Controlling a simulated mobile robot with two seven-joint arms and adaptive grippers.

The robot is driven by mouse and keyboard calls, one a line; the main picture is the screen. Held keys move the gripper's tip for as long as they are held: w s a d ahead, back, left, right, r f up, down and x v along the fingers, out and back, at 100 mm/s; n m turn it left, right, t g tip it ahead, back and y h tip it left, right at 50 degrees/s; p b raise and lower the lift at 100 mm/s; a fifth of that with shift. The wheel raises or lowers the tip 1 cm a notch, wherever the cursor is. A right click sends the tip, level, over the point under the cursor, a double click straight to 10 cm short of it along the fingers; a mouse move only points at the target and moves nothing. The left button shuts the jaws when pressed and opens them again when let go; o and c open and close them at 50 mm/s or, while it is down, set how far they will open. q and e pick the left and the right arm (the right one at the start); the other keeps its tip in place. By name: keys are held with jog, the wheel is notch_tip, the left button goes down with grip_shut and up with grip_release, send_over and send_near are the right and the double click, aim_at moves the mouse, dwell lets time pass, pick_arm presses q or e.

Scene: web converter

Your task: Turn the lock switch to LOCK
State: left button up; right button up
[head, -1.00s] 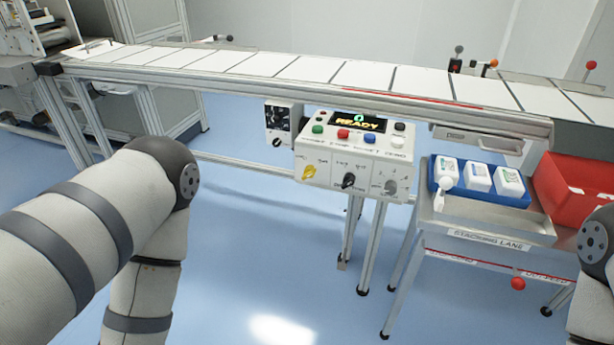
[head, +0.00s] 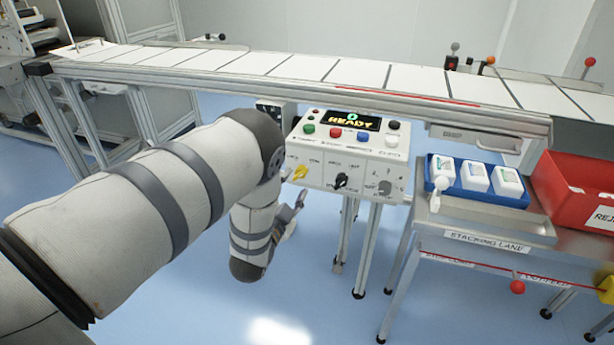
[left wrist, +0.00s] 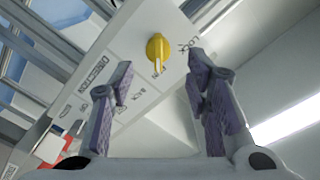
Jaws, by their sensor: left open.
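The white control panel (head: 365,150) has three rotary knobs on its lower face: a yellow knob (head: 300,173) at left, a black knob (head: 342,181) in the middle and a grey knob (head: 385,187) at right. My left gripper (head: 296,204) is below the panel's left end, partly hidden by my arm. In the left wrist view its fingers (left wrist: 160,70) are open and empty. The yellow knob (left wrist: 157,48) shows between and beyond the fingertips, apparently untouched. My right gripper is out of view.
The panel's display (head: 352,122) reads READY above several push buttons. The conveyor (head: 300,68) runs behind. At right stand a blue tray (head: 470,196) with white bottles, a red bin (head: 570,185) and the stacking lane (head: 480,240). The floor in front is clear.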

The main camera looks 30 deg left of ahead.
aim_at(299, 177)
pick_arm(q)
jog(key=x, duration=0.5)
jog(key=shift+f+b, duration=0.25)
jog(key=shift+b, duration=0.1)
jog(key=shift+w+r, duration=0.15)
jog(key=shift+w, duration=0.25)
grip_shut()
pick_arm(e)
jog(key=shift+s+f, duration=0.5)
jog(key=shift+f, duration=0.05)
